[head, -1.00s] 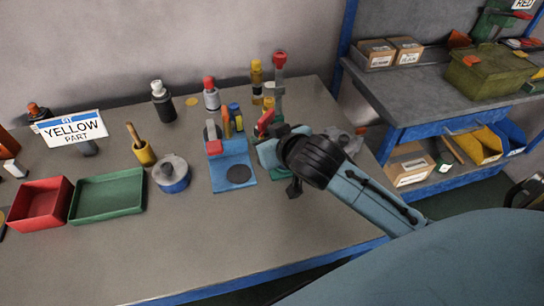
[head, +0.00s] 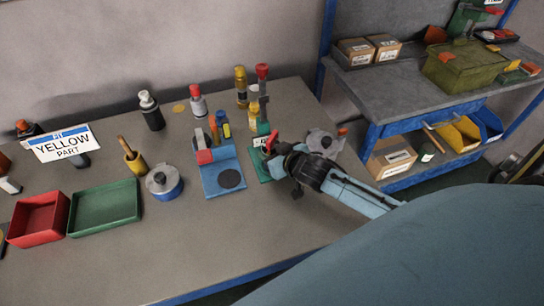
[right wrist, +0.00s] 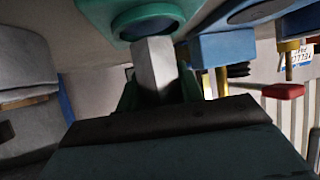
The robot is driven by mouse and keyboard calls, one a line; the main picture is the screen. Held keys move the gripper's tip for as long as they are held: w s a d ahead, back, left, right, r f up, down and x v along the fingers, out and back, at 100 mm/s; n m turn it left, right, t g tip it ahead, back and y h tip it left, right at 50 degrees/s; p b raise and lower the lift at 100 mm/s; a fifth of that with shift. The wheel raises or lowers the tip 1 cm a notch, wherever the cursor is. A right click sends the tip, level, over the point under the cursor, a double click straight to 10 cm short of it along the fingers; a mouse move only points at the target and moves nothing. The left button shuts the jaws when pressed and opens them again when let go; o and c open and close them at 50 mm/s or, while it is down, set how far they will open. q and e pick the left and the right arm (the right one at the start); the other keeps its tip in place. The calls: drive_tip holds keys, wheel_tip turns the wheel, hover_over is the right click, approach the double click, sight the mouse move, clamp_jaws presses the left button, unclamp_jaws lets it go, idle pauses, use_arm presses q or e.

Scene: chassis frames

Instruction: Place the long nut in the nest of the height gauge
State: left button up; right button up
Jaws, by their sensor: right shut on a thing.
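The height gauge (head: 264,105) is a green stand with an upright post and a red top, right of the blue fixture on the bench. My right gripper (head: 274,163) is at its green base, coming from the right, and hides part of it. In the right wrist view my right gripper (right wrist: 155,95) is shut on the long nut (right wrist: 155,65), a plain grey bar. The nut's far end meets or overlaps a green round piece (right wrist: 150,18), which looks like the nest. I cannot tell whether the end is inside it. My left gripper is not in view.
A blue fixture (head: 222,180) with a red part stands close left of the gauge. A grey, lidded thing (head: 325,143) is right of it. A blue-grey pot (head: 164,182), green tray (head: 104,207) and red tray (head: 38,218) are farther left. The bench front is clear.

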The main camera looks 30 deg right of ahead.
drive_tip(key=shift+f, duration=0.75)
drive_tip(key=o, duration=1.2)
drive_tip(key=shift+c, duration=0.2)
drive_tip(key=shift+s, duration=0.1)
drive_tip(key=p+v, duration=0.1)
drive_tip(key=v, duration=1)
drive_tip(key=shift+s+r, duration=0.25)
drive_tip(key=shift+s, duration=0.1)
